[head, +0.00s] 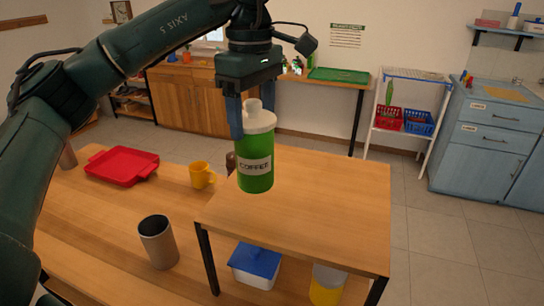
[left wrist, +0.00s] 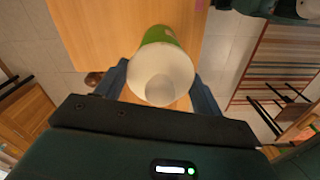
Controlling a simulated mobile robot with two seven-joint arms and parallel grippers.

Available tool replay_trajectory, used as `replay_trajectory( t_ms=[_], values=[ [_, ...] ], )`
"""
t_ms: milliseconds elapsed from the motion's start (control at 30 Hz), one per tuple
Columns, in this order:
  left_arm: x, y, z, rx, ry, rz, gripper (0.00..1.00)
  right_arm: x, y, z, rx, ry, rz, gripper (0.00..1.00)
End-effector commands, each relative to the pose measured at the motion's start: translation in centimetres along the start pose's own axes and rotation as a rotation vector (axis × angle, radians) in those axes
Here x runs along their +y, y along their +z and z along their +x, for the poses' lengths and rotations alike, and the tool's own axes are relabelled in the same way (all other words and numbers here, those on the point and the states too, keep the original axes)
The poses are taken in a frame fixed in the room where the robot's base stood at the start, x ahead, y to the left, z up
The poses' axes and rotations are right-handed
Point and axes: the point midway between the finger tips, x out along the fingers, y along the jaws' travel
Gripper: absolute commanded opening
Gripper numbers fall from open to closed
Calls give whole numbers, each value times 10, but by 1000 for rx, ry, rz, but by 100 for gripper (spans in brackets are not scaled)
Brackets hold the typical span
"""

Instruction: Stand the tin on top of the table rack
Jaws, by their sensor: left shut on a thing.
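The tin (head: 255,165) is green with a white lid and a label reading COFFEE. My left gripper (head: 250,120) points down and is shut on it at the lid. The tin hangs upright in the head view, over the left part of the table rack (head: 320,205), a wooden top on dark legs. I cannot tell exactly how high its base is above the top. In the left wrist view the tin's white lid (left wrist: 160,78) is between the fingers, with the wooden top (left wrist: 100,30) beyond. My right gripper is in neither view.
A grey-brown cup (head: 158,242), a yellow mug (head: 202,175) and a red tray (head: 122,166) stand on the table left of the rack. A dark brown item is partly hidden behind the tin. Under the rack are a blue-lidded box (head: 255,265) and a yellow container (head: 326,285). The rack's top is clear.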

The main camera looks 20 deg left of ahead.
Motion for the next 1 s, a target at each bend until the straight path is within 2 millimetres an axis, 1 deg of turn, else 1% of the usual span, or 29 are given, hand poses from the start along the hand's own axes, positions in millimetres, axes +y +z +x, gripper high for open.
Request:
replay_trajectory(
  t_ms=[33,100,267,433,500,567,700,933,967,1000],
  values=[
    [0,-1,16,1,2,-1,23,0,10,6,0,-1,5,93],
    [0,0,24,0,3,-1,23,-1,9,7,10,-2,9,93],
    [0,0,30,0,4,-1,23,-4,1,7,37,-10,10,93],
    [0,0,54,1,4,-1,23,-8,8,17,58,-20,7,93],
    [0,0,62,0,4,-1,23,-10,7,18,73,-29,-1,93],
    [0,0,64,0,5,-1,23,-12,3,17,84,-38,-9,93],
    [0,0,61,0,5,-1,23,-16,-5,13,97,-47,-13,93],
    [0,0,66,-1,3,-1,23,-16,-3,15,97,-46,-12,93],
    [0,0,65,0,2,-1,70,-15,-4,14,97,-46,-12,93],
    [0,0,65,0,2,-1,73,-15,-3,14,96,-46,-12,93]
  ],
)
